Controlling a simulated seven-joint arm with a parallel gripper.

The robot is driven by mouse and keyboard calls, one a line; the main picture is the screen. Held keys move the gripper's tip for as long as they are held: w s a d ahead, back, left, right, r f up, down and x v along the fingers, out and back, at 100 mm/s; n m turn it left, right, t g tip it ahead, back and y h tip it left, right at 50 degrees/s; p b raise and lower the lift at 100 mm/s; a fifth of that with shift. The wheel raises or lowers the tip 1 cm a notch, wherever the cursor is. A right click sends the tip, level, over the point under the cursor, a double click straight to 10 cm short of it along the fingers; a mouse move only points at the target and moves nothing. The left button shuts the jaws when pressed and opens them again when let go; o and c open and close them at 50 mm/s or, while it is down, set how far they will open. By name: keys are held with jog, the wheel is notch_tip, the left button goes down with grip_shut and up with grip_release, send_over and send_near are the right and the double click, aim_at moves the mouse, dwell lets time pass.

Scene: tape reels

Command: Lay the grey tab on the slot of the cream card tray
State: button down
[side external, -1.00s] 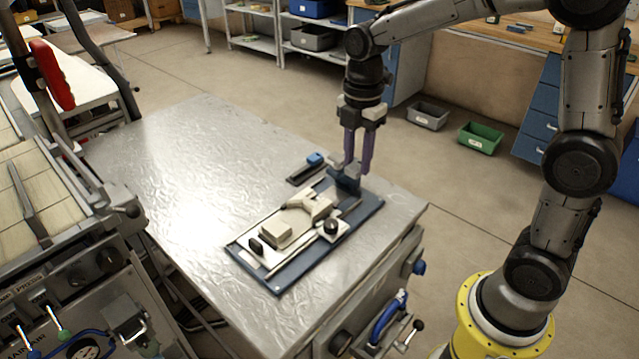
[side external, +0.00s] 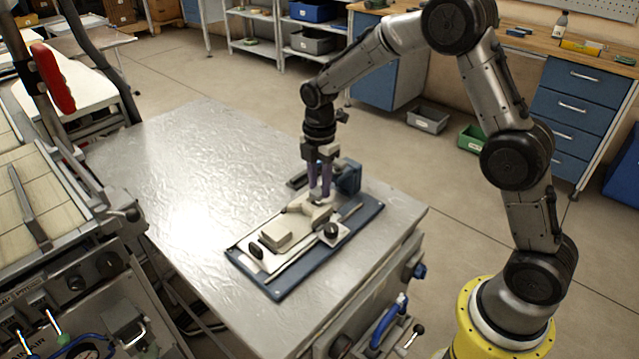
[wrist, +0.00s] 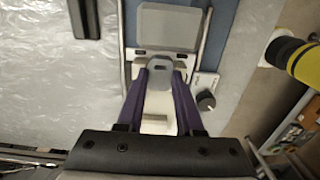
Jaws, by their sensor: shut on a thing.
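My gripper (wrist: 160,80), with purple fingers, is shut on the grey tab (wrist: 159,70). The tab shows at the fingertips in the wrist view. In the side view my gripper (side external: 320,196) points down over the far end of the cream card tray (side external: 307,213). The cream tray (wrist: 158,106) also shows between and below the fingers in the wrist view. The fingers and the tab hide the slot. I cannot tell whether the tab touches the tray.
A dark blue block (side external: 348,177) stands just behind my gripper. A black knob (side external: 331,230) and a cream block (side external: 276,235) sit on the blue board (side external: 290,281). A dark rail (wrist: 85,18) lies left of the board. The metal table is clear to the left.

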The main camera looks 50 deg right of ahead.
aim_at(319, 190)
jog(key=shift+f, duration=0.75)
jog(key=c, duration=0.5)
grip_release()
jog(key=shift+c, duration=0.2)
jog(key=shift+r, duration=0.1)
notch_tip(319, 190, up, 13)
jog(key=s+r+m+t, duration=0.1)
jog(key=s+r+m, duration=0.35)
jog(key=s, duration=0.25)
jog(key=s+m+t, duration=0.4)
jog(key=s+m, duration=0.9)
jog(key=s, duration=0.8)
jog(key=shift+s+a+t, duration=0.3)
jog(key=shift+s+a, duration=0.05)
jog(key=shift+a, duration=0.1)
